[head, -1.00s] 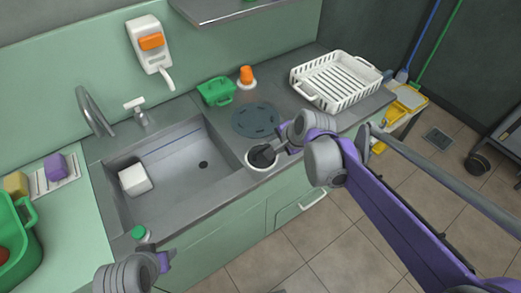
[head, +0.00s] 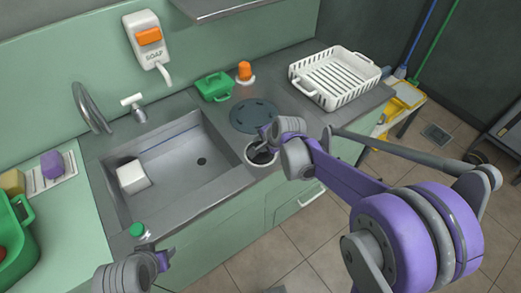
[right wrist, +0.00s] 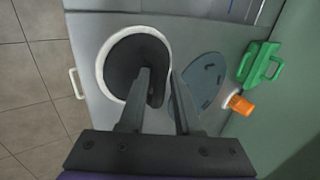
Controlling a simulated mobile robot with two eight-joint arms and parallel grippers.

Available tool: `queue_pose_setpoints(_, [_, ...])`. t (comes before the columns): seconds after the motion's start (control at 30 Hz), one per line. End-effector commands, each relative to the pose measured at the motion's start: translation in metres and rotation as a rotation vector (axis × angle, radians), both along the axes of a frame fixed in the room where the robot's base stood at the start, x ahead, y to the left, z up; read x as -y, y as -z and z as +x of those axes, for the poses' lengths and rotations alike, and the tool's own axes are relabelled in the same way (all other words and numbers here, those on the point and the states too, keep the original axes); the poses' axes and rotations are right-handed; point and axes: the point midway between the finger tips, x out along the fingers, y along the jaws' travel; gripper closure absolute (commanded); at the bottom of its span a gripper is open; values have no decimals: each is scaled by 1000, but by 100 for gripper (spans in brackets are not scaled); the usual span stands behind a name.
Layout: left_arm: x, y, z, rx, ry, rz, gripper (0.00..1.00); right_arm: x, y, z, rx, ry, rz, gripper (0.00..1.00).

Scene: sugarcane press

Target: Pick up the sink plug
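A round white-rimmed opening (head: 247,160) sits in the counter right of the sink. It is dark inside, and in the right wrist view its white ring (right wrist: 102,66) surrounds a dark grey surface. A darker shape (right wrist: 155,96) shows there between my fingers; I cannot tell for sure that it is the sink plug. My right gripper (head: 256,149) is over this opening. In the right wrist view its two fingers (right wrist: 160,75) stand apart, seemingly not closed on anything. My left gripper (head: 164,259) is at the sink's front edge, its fingers barely visible.
The sink (head: 180,185) holds a white block (head: 132,177). A dark round plate (head: 252,116), a green container (head: 214,87), an orange-topped item (head: 245,72) and a white rack (head: 335,77) stand near the opening. A green-capped item (head: 137,230) is by the left gripper.

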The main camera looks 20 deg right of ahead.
Motion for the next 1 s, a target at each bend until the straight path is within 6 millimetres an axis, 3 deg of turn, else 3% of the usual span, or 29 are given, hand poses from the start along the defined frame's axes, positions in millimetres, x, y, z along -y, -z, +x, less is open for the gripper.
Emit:
queue_pose_setpoints(0.2, [0, 0, 0, 0, 0, 0, 51, 0, 0, 0, 0, 0, 0, 70])
queue_pose_setpoints(0.37, [0, 0, 0, 0, 0, 0, 51, 0, 0, 0, 0, 0, 0, 98])
queue_pose_setpoints(0.4, [0, 0, 0, 0, 0, 0, 51, 0, 0, 0, 0, 0, 0, 100])
queue_pose_setpoints(1.0, [0, 0, 0, 0, 0, 0, 51, 0, 0, 0, 0, 0, 0, 100])
